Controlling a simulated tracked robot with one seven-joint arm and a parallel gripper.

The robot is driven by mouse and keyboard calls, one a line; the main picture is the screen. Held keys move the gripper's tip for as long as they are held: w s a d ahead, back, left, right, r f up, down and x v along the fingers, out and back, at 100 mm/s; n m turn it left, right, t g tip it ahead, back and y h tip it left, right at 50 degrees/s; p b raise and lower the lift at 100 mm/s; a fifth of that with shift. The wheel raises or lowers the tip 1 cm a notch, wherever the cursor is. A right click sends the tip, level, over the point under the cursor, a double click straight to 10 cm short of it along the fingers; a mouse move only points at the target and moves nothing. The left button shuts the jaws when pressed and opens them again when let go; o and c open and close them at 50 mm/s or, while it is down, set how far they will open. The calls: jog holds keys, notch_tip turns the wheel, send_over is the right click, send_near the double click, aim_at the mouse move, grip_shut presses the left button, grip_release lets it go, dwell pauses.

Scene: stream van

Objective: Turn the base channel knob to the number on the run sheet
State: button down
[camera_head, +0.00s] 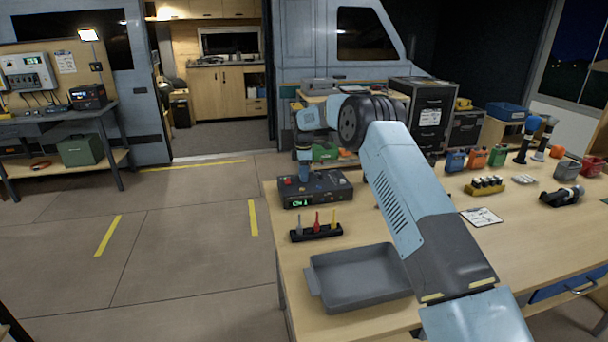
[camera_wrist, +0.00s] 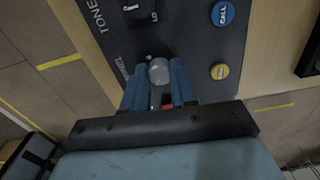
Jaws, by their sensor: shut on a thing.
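The base unit (camera_head: 318,189) is a dark box with a small lit display on its front, standing at the table's far left corner. In the wrist view its panel carries a grey round knob (camera_wrist: 159,72) beside partly hidden lettering. My gripper (camera_wrist: 159,84) has its two blue fingers closed on either side of this knob. In the head view my gripper (camera_head: 304,172) points down onto the unit's top. The knob's pointer and any numbers around it are hidden or unreadable. A clipboard with a paper sheet (camera_head: 481,217) lies on the table; its writing is too small to read.
A grey tray (camera_head: 360,278) and a black tool holder (camera_head: 316,232) lie in front of the unit. Bottles and a battery rack (camera_head: 484,187) stand at right.

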jog(key=m, duration=0.6)
jog(key=shift+w+r, duration=0.2)
jog(key=shift+r, duration=0.05)
jog(key=m, duration=0.5)
jog(key=shift+m, duration=0.4)
jog(key=m, duration=0.6)
jog(key=shift+d+m, duration=0.1)
jog(key=shift+m, duration=0.2)
jog(key=m, duration=0.4)
jog(key=shift+f+m, duration=0.15)
jog(key=shift+m, duration=0.25)
jog(key=shift+s, duration=0.1)
jog(key=c, duration=0.9)
grip_release()
jog(key=shift+f, duration=0.1)
notch_tip(320, 180, up, 14)
jog(key=shift+f, duration=0.15)
